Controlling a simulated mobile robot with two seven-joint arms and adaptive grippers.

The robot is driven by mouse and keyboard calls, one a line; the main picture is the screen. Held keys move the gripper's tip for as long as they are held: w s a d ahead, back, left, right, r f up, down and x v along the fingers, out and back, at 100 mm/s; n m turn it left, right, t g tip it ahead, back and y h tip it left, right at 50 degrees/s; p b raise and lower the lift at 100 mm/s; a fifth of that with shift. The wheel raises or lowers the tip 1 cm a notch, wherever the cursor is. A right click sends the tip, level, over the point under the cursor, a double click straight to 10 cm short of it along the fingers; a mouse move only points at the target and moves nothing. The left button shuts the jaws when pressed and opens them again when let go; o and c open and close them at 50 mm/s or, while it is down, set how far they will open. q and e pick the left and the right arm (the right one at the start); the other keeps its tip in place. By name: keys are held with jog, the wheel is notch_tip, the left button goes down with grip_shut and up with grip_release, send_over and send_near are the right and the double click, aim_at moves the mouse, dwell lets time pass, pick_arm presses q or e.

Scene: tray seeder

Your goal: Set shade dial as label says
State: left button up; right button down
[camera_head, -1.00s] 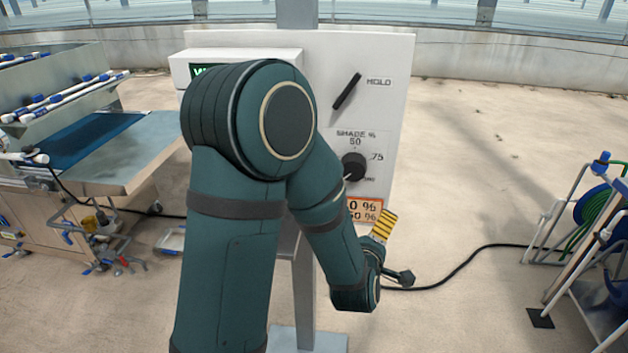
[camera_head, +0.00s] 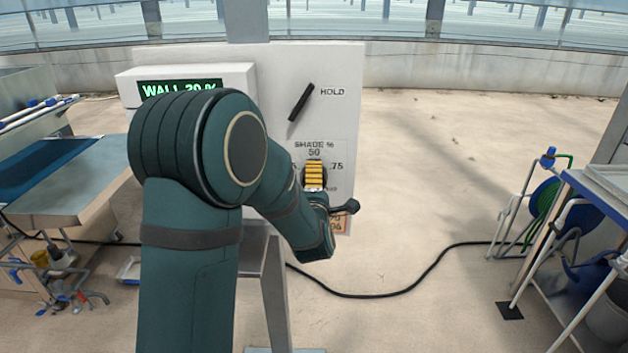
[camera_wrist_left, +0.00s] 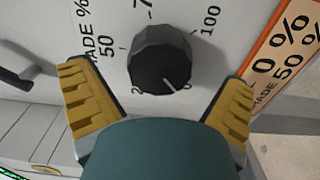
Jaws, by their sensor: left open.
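The black shade dial (camera_wrist_left: 160,55) is on the white panel, its pale pointer line directed at the 0 mark at lower right in the left wrist view. My left gripper (camera_wrist_left: 158,78) is open, one yellow finger on either side of the dial, with no visible contact. In the head view my left gripper (camera_head: 314,175) covers most of the dial. The orange-edged label (camera_wrist_left: 285,65) is cut off in the left wrist view; its lower line reads shade 50 %. My right gripper is not in view.
A black lever (camera_head: 301,102) marked HOLD sits above the dial. A green display (camera_head: 180,88) on the box at left reads WALL, its number partly hidden by my arm. A bench (camera_head: 85,180) stands left and a hose reel (camera_head: 545,200) right. A black cable crosses the floor.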

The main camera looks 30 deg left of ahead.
pick_arm(q)
jog(key=shift+x, duration=1.3)
jog(key=c, duration=1.2)
jog(key=shift+c, duration=0.2)
